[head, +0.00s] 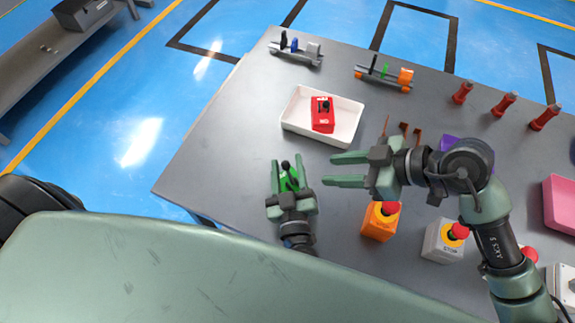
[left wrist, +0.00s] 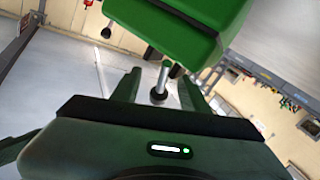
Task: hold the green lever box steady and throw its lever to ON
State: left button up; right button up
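The green lever box (head: 289,181) is on the grey table near its front left, with its black-knobbed lever (head: 286,166) sticking up. My left gripper (head: 289,176) is at the box, one finger on each side of the lever. In the left wrist view the box (left wrist: 180,25) fills the top, and the lever (left wrist: 160,82) stands between the two spread fingers with gaps beside it. Whether the fingers touch the box I cannot tell. My right gripper (head: 345,169) is open and empty, to the right of the box, its fingers pointing left.
A white tray (head: 350,136) with a red lever box (head: 322,114) lies behind. An orange button box (head: 380,222) and a grey stop-button box (head: 443,242) stand at right. Racks and red-handled items line the back. The table's left part is clear.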

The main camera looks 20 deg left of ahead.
pick_arm(q)
jog(key=v, duration=1.2)
